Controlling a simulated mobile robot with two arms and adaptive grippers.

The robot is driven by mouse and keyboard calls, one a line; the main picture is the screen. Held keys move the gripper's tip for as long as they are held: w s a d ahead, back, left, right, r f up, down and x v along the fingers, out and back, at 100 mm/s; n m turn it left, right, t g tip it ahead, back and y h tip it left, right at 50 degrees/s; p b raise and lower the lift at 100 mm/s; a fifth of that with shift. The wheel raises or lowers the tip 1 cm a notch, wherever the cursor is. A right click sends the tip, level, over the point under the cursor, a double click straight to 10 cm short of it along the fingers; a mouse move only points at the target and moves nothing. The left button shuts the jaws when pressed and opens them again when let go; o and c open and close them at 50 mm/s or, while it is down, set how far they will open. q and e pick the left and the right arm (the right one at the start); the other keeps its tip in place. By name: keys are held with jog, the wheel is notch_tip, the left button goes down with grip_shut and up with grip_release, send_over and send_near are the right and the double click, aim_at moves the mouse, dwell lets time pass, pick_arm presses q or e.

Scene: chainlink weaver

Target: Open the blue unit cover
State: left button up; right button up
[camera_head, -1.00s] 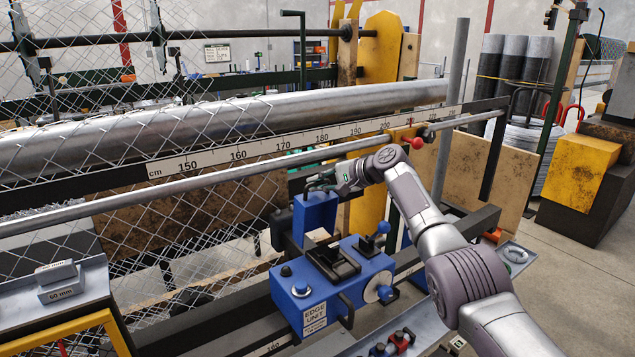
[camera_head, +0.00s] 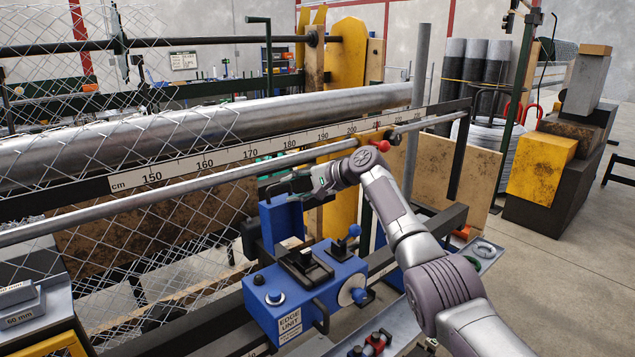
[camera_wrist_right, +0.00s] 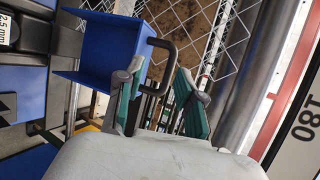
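The blue edge unit (camera_head: 308,297) sits on the bench rail, with knobs and a black clamp on top. Its blue cover (camera_head: 282,221) stands upright at the back of the unit. In the right wrist view the cover (camera_wrist_right: 105,50) shows as a blue panel with a black bar handle (camera_wrist_right: 170,48) at its edge. My right gripper (camera_head: 289,184) is at the top of the cover. In the wrist view its teal-padded fingers (camera_wrist_right: 160,78) are apart, with the handle close to the tips; whether they touch it I cannot tell. My left gripper is out of view.
A long steel tube (camera_head: 270,112) and a centimetre ruler (camera_head: 235,151) run behind the unit, with chain-link mesh (camera_head: 185,235) at left. A red-knobbed rod lies near my right arm. A grey tray (camera_head: 482,254) is at right; open floor lies beyond.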

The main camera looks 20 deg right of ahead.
jog(key=v, duration=1)
jog(key=shift+s, duration=0.1)
